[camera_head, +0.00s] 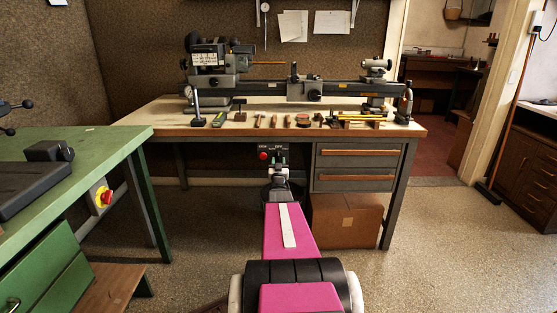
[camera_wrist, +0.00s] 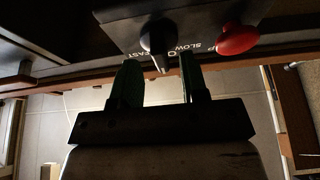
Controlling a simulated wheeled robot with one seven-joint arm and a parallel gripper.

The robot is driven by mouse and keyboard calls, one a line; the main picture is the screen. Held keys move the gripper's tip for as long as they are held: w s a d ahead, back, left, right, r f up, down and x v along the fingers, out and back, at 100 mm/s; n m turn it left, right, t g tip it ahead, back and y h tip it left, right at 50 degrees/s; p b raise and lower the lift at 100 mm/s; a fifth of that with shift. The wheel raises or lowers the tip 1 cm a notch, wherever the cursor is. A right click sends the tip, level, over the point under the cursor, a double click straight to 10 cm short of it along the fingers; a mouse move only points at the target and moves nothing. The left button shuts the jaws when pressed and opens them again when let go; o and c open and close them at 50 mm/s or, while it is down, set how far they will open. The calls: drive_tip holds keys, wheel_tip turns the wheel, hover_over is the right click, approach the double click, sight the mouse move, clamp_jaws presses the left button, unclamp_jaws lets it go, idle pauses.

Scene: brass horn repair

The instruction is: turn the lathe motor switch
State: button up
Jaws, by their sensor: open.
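The lathe motor switch (camera_wrist: 157,38) is a black rotary knob with a pale pointer on a dark control box (camera_wrist: 205,18). Labels reading FAST, 0 and SLOW are beside it, and the pointer appears to lie at the 0. A red button (camera_wrist: 238,39) is on the same box. My gripper (camera_wrist: 158,72) is open and empty. Its two dark green fingers straddle the line of the knob, one on each side, with visible gaps. In the head view the box (camera_head: 281,148) hangs under the bench front and my gripper (camera_head: 281,169) is just before it, hiding its lower part.
The lathe (camera_head: 315,90) stands on the wooden bench (camera_head: 150,118), with several hand tools along its front edge. Drawers (camera_head: 360,167) and a cardboard box (camera_head: 346,220) are right of my arm. A green bench (camera_head: 75,150) stands at the left. The floor around is mostly clear.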

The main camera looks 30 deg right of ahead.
drive_tip(key=shift+x, duration=1.3)
drive_tip(key=shift+c, duration=0.3)
clamp_jaws()
drive_tip(key=shift+n, duration=0.6)
drive_tip(key=n+y, duration=0.2)
drive_tip(key=n, duration=0.2)
drive_tip(key=shift+t+y, duration=0.3)
drive_tip(key=shift+t, duration=0.1)
drive_tip(key=shift+s+d+n+y, duration=0.1)
drive_tip(key=shift+n+y, duration=0.6)
drive_tip(key=shift+n, duration=0.75)
drive_tip(key=shift+n+y, duration=0.7)
drive_tip(key=shift+n, duration=0.75)
